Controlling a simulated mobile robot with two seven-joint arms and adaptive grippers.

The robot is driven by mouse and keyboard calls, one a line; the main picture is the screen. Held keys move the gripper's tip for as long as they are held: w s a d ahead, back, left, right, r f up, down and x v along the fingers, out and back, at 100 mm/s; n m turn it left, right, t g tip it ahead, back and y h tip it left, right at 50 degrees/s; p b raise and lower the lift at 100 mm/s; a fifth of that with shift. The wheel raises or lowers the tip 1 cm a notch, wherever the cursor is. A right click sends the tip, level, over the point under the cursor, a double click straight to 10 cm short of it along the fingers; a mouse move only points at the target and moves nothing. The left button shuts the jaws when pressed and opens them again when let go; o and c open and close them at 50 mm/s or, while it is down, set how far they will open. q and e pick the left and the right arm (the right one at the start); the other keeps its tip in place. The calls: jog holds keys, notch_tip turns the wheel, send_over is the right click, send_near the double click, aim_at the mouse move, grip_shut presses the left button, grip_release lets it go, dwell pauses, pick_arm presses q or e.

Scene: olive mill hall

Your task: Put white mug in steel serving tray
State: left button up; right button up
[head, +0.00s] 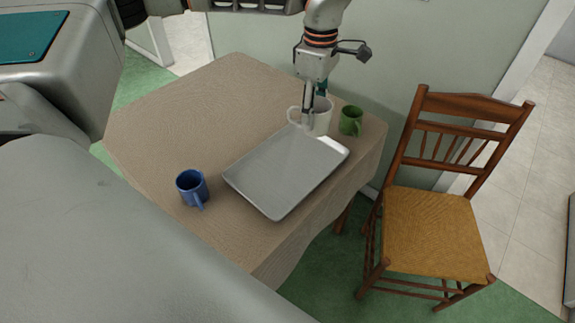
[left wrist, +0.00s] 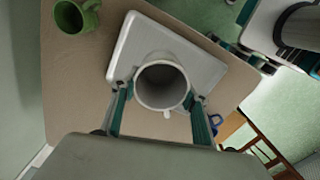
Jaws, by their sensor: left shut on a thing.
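The white mug (head: 321,120) is at the far end of the steel serving tray (head: 270,180), overlapping its far edge in the head view. My left gripper (head: 312,104) points down and is shut on this mug. In the left wrist view the mug (left wrist: 162,84) is between the two fingers (left wrist: 160,117), its open top facing the camera, with the tray (left wrist: 205,68) behind it. The mug looks upright; I cannot tell whether it touches the tray or is held above it. The tray looks empty. My right gripper is not in view.
A green mug (head: 351,121) stands close to the right of the white mug. A blue mug (head: 192,188) stands left of the tray. The cloth-covered table (head: 190,115) is clear at its left and back. A wooden chair (head: 435,230) stands at right.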

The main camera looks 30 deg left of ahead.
pick_arm(q)
jog(key=w+r+n, duration=0.1)
jog(key=n, duration=0.1)
jog(key=w+n, duration=0.1)
jog(key=n, duration=0.2)
jog(key=a+r+n+p, duration=0.1)
jog(key=n, duration=0.1)
jog(key=shift+w+a+r, duration=0.1)
jog(key=shift+w+r, duration=0.25)
jog(key=shift+w, duration=0.05)
jog(key=n, duration=1.2)
send_over(310, 151)
notch_tip(310, 151, down, 13)
notch_tip(310, 151, down, 4)
jog(key=shift+a+r+p, duration=0.1)
jog(key=shift+r+p, duration=0.15)
jog(key=shift+p, duration=0.1)
jog(key=shift+w+f, duration=0.1)
jog(key=shift+f, duration=0.25)
jog(key=o, duration=1.2)
jog(key=shift+f, duration=0.15)
jog(key=shift+o, duration=0.2)
